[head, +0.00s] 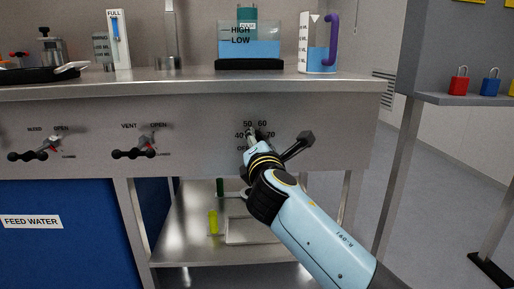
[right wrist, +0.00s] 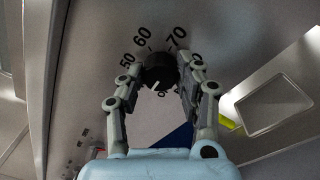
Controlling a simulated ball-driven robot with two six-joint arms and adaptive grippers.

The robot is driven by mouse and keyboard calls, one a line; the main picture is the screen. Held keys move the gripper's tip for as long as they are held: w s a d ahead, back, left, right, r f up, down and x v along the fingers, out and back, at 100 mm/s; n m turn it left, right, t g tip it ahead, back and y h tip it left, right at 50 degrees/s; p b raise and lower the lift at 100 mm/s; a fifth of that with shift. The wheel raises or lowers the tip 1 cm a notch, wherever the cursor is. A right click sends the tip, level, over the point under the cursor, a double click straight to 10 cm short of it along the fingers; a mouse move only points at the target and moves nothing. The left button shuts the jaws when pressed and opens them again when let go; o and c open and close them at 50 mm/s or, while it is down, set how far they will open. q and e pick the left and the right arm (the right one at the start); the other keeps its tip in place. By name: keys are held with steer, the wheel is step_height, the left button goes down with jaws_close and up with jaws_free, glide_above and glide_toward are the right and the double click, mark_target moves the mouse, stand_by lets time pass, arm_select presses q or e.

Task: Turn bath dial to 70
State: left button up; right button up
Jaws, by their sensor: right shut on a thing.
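The bath dial (right wrist: 158,72) is a round black knob with a small white mark on the grey front panel under the bench. The fingers of my right gripper (right wrist: 164,76) are on either side of it, shut on it. In the right wrist view the numbers 50, 60 and 70 show around the knob, and the white mark is on its lower side. Which number the dial is set to, I cannot tell. My left gripper is out of view.
A water bath (head: 249,49) marked HIGH and LOW stands on the bench (head: 190,88) above the dial. A jug (head: 318,57) with a purple handle stands beside it. The VENT valve (head: 135,153) and another valve (head: 36,153) are on the panel to the left.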

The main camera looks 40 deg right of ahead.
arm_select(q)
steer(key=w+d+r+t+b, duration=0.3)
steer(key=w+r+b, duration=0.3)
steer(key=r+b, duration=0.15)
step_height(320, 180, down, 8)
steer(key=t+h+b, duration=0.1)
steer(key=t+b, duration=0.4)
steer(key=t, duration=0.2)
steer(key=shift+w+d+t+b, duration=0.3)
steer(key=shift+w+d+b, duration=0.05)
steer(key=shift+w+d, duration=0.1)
arm_select(e)
steer(key=m, duration=1.2)
steer(key=m+g, duration=0.1)
steer(key=m, duration=2.2)
steer(key=shift+w+a+f+m+h, duration=0.1)
steer(key=shift+a+f+m+h, duration=0.2)
steer(key=shift+f+h, duration=0.1)
steer(key=shift+r, duration=0.1)
